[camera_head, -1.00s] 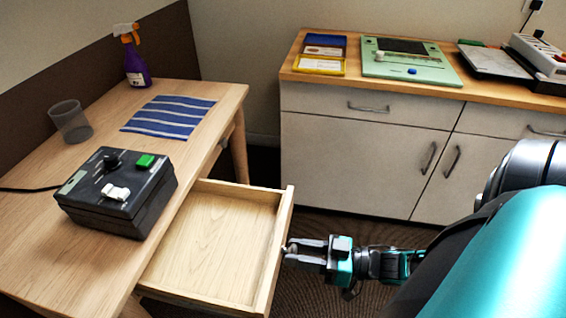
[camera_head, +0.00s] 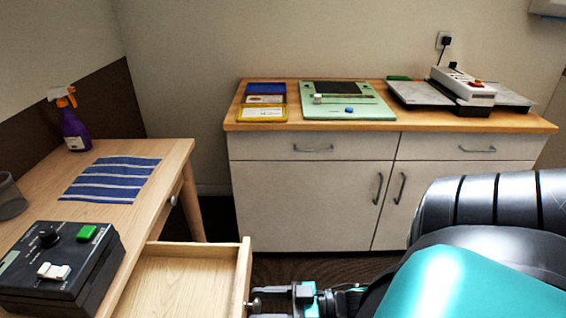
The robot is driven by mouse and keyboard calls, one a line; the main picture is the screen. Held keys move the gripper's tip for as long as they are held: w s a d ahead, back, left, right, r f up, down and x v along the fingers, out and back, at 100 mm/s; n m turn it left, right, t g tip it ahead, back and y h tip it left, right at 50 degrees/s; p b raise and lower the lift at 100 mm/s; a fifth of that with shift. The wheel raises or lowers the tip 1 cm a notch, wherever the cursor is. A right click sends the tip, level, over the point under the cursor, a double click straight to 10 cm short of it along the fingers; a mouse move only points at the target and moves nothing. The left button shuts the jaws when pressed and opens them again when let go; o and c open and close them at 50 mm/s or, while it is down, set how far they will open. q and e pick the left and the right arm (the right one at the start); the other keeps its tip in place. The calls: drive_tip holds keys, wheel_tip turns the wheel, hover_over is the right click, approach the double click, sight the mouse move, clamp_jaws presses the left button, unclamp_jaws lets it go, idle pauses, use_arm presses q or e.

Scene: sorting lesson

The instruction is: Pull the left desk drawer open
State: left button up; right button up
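The wooden desk (camera_head: 118,225) stands at the left. Its near drawer (camera_head: 190,285) is pulled out, and the visible part inside is empty. A small round knob (camera_head: 254,304) sits on the drawer's front, low in the view. My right gripper (camera_head: 262,304) comes in from the right beside this front. Its fingers are apart, with the knob at or between the tips; contact cannot be told. The lower finger is cut by the picture's bottom edge. A second knob (camera_head: 173,200) shows farther along the desk on a closed drawer. My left gripper is not in view.
A black control box (camera_head: 60,270), a striped blue cloth (camera_head: 112,179), a spray bottle (camera_head: 72,125) and a grey cup (camera_head: 10,197) are on the desk. A white cabinet (camera_head: 300,200) with trays and devices stands behind. Floor shows between desk and cabinet.

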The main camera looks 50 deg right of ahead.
drive_tip(key=shift+d, duration=0.1)
drive_tip(key=v, duration=1.2)
drive_tip(key=shift+s+d+p, duration=0.25)
drive_tip(key=shift+s+p, duration=0.1)
drive_tip(key=shift+p, duration=0.05)
